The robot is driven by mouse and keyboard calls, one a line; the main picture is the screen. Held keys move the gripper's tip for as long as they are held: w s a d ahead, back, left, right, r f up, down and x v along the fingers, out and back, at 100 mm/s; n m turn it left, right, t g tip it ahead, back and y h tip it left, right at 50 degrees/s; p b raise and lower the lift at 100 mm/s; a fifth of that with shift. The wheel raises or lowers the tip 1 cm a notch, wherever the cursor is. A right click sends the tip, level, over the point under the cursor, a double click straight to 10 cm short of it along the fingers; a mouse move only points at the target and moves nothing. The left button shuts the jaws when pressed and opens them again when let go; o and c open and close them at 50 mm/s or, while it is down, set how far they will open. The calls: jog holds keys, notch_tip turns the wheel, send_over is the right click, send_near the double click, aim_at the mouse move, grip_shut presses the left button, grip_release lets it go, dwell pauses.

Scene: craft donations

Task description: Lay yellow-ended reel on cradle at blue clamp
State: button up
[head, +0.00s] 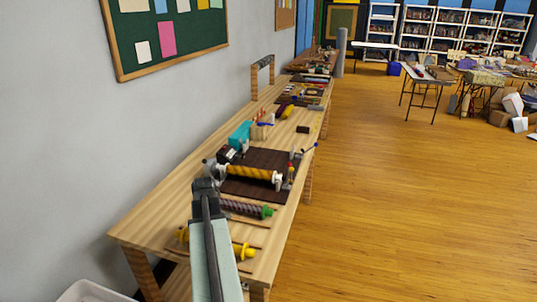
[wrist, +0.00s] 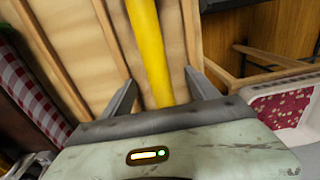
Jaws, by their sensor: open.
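The yellow-ended reel lies on the near end of the bench in the head view; its right end (head: 243,251) and left end (head: 183,235) show, while my arm hides its middle. In the wrist view a smooth yellow bar (wrist: 147,45) runs between the fingers of my gripper (wrist: 160,80), which is open. I cannot tell whether the bar touches a finger. My gripper is hidden behind my arm in the head view.
A dark board (head: 235,188) bears a yellow-wound reel (head: 250,174) with a white end. A green-ended reel (head: 245,208) lies nearer. A teal machine (head: 240,135) stands behind, by the wall. A white bin (head: 92,291) is at lower left.

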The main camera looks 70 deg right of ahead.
grip_shut()
notch_tip(320, 180, up, 8)
jog(key=p, duration=0.8)
jog(key=shift+r, duration=0.1)
